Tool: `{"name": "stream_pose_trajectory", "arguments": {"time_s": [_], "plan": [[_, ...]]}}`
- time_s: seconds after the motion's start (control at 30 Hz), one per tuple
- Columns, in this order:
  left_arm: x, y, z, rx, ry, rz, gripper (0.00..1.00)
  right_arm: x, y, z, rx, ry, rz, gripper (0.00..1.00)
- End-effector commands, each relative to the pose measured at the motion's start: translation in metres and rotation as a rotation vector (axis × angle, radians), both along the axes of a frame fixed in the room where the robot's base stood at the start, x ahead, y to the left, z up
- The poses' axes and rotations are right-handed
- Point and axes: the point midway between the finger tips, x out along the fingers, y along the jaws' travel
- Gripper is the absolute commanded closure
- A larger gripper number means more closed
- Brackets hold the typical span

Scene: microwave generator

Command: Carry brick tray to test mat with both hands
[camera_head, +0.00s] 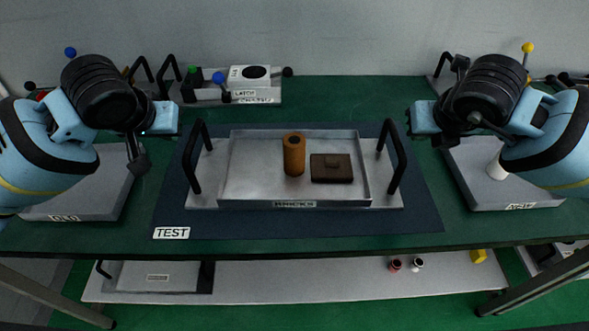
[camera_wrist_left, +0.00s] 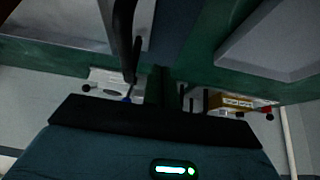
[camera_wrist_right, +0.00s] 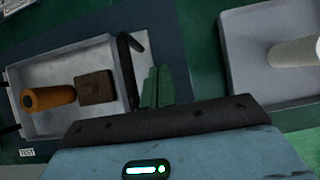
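The grey metal brick tray (camera_head: 250,185) sits level on the dark blue test mat (camera_head: 415,218), with mat showing around it. It holds an upright orange-brown cylinder with a hole in its top (camera_head: 294,154) and a flat dark brown brick (camera_head: 331,168). Its left handle (camera_head: 190,160) and right handle (camera_head: 400,160) are upright black bars. My left gripper (camera_head: 168,118) is left of the left handle and my right gripper (camera_head: 420,118) right of the right handle, both seemingly apart from the tray. The right wrist view shows the tray (camera_wrist_right: 118,85) beside the right fingers. The finger gaps are unclear.
A tray labelled OLD (camera_head: 95,205) stands at the left, partly behind my arm. A tray labelled NEW (camera_head: 480,185), with a white cylinder (camera_head: 496,168), stands at the right. A labelled tray (camera_head: 235,95) stands behind. A lower shelf (camera_head: 330,275) carries small objects.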

Motion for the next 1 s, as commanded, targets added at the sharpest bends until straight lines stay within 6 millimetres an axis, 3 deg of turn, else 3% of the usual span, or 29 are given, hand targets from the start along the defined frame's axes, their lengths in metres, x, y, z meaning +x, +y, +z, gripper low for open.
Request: {"name": "stream_pose_trajectory", "arguments": {"time_s": [0.03, 0.2, 0.37, 0.83, 1.0], "plan": [[0.000, 0.001, 0.000, 0.000, 0.000, 0.000, 0.99, 0.000, -0.001, 0.000, 0.000, 0.000, -0.001, 1.00], [0.000, 0.001, 0.000, 0.001, 0.001, 0.002, 0.78, 0.000, -0.002, 0.000, -0.001, 0.001, -0.003, 0.99], [0.000, 0.002, -0.001, 0.002, 0.001, 0.004, 0.78, 0.000, -0.002, -0.001, -0.002, 0.001, -0.004, 0.78], [0.000, 0.002, 0.000, 0.003, 0.001, 0.005, 0.78, 0.000, -0.002, -0.001, -0.003, 0.002, -0.005, 0.78], [-0.005, 0.002, 0.010, 0.002, -0.002, 0.005, 0.78, 0.000, -0.002, -0.001, -0.003, 0.002, -0.005, 0.78]]}}
